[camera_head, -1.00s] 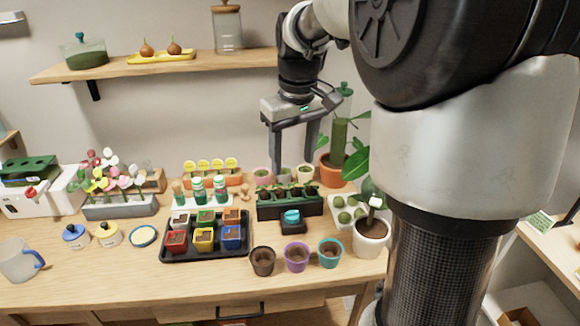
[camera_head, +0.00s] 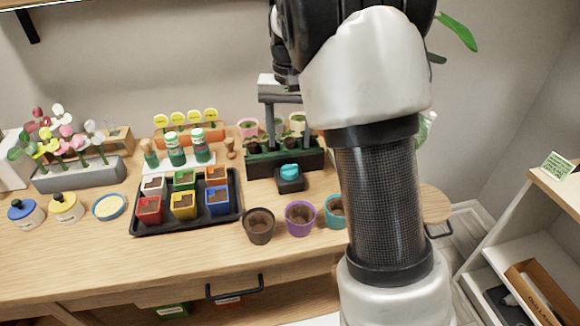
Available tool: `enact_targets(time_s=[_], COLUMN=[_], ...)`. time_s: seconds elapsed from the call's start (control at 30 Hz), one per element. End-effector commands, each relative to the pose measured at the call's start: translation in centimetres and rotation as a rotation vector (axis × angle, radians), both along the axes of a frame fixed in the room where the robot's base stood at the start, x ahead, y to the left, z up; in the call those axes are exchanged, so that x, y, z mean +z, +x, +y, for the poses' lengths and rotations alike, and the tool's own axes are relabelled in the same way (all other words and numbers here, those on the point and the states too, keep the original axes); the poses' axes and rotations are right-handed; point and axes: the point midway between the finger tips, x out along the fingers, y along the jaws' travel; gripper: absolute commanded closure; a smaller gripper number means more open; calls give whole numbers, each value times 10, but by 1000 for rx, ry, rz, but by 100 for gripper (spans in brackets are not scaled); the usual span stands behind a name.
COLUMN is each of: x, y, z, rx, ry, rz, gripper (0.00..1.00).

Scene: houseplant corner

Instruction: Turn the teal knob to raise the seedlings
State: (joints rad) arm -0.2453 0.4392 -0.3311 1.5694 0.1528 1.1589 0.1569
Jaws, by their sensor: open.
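The teal knob (camera_head: 290,171) sits on a small black base (camera_head: 290,184) on the table. Behind it stands a dark green seedling tray (camera_head: 262,166) with a row of small green seedlings (camera_head: 285,142). My gripper (camera_head: 287,143) is open and points down just behind the knob, over the seedling tray. I cannot tell whether the fingertips touch the tray. Nothing shows between the fingers except the seedlings behind them.
A black tray (camera_head: 188,225) of colored pots lies left of the knob. Brown (camera_head: 259,226), purple (camera_head: 300,218) and teal (camera_head: 334,210) pots stand in front. Green-capped bottles (camera_head: 174,150) stand at the left back. The front of the table is bare.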

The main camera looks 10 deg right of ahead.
Motion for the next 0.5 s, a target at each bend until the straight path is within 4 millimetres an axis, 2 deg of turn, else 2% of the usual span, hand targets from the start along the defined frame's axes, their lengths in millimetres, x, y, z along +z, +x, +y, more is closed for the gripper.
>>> enact_targets(time_s=[0.03,0.2,0.33,0.5], x=[-15,-51,-72,-88], y=[-1,-1,-1,0], z=[0,0,0,0], rx=[1,0,2,2], ry=[-1,1,1,2], rz=[3,3,2,-1], gripper=[44,44,44,44])
